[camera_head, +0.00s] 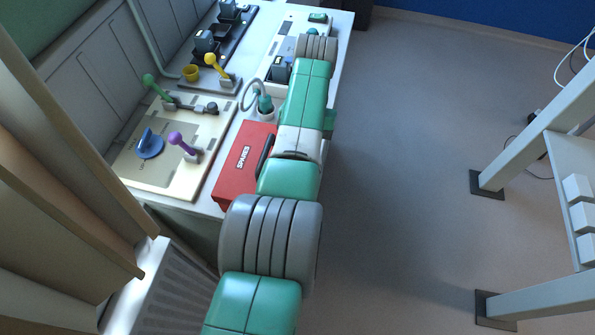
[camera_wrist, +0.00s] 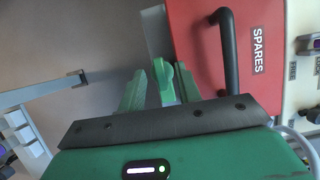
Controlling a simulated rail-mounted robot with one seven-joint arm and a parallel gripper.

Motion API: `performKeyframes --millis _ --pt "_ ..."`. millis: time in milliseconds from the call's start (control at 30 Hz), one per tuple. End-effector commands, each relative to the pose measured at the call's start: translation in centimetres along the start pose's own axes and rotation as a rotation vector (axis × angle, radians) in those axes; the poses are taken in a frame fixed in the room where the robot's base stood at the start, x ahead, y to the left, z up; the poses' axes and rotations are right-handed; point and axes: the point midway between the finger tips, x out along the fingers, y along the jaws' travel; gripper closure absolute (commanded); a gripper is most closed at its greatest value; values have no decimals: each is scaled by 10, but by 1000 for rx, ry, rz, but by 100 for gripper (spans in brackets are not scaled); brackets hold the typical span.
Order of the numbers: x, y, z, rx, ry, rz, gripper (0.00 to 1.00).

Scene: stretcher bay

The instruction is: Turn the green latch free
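The green latch (camera_head: 150,81) is a lever with a round green knob on the pale panel (camera_head: 128,165) at left in the head view. Its arm slants up and left from its mount, and a dark round piece (camera_head: 212,108) sits to the right of it. The latch does not show in the wrist view. My gripper (camera_wrist: 155,80) shows in the wrist view with its green fingers apart and nothing seen held. It is by the table edge beside the red SPARES case (camera_wrist: 200,70), away from the latch.
On the same panel are a purple-knobbed lever (camera_head: 176,139) and a blue knob (camera_head: 149,146). The red case (camera_head: 240,165) lies between panel and arm. Open floor (camera_head: 410,150) is to the right.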

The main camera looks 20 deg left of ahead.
Motion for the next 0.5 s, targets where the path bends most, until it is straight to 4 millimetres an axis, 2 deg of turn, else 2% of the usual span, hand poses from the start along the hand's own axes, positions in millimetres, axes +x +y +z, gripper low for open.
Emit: performKeyframes --millis 33,100,500 --pt "-19 0 7 0 2 0 66" --pt "-37 0 15 1 1 0 66" --pt "-24 3 43 1 -4 -1 66"
